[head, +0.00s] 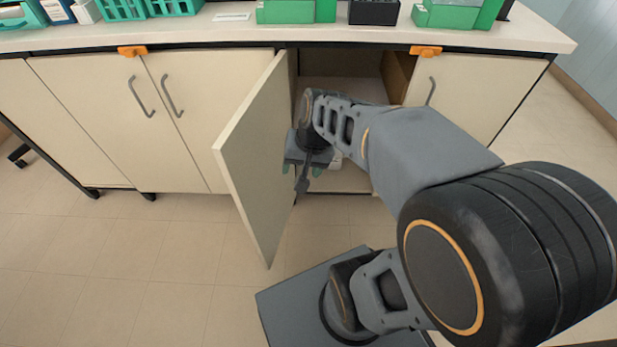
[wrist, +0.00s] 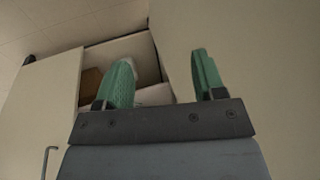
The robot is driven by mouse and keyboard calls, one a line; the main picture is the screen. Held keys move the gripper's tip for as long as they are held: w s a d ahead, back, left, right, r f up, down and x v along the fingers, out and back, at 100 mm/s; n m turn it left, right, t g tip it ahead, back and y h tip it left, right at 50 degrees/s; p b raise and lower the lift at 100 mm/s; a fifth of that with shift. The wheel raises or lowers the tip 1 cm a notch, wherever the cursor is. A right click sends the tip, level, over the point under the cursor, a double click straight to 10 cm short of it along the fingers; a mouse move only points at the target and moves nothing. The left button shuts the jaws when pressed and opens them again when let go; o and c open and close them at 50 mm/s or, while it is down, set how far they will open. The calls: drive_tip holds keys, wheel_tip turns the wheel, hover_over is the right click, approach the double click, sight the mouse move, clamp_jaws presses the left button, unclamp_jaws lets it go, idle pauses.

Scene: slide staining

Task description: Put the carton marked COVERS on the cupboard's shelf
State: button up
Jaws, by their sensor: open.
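The cupboard (head: 315,62) stands open under the bench, its pale door (head: 240,160) swung out toward me. My gripper (head: 300,170) is beside the inner face of this door, in front of the opening. In the wrist view my gripper (wrist: 162,64) has its two green fingers apart with nothing between them. The opening of the cupboard shows beyond the left finger, with pale shapes and a brown patch inside. A small whitish thing (head: 336,160) shows behind my gripper in the head view. No COVERS marking is readable, and my arm hides much of the interior.
The bench top (head: 385,36) carries green racks (head: 296,11), a black box (head: 373,12) and teal baskets (head: 173,7). Closed cupboard doors (head: 95,115) lie to the left, another (head: 465,95) to the right. The tiled floor (head: 150,270) at left is clear.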

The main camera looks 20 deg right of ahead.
drive_tip(key=shift+s+a+r+n+t+h, duration=0.15)
drive_tip(key=shift+s+n+h, duration=0.4)
drive_tip(key=shift+s+n, duration=0.6)
drive_tip(key=shift+s+n+t+h, duration=0.15)
drive_tip(key=shift+s+n+h, duration=0.4)
drive_tip(key=shift+s+n, duration=0.55)
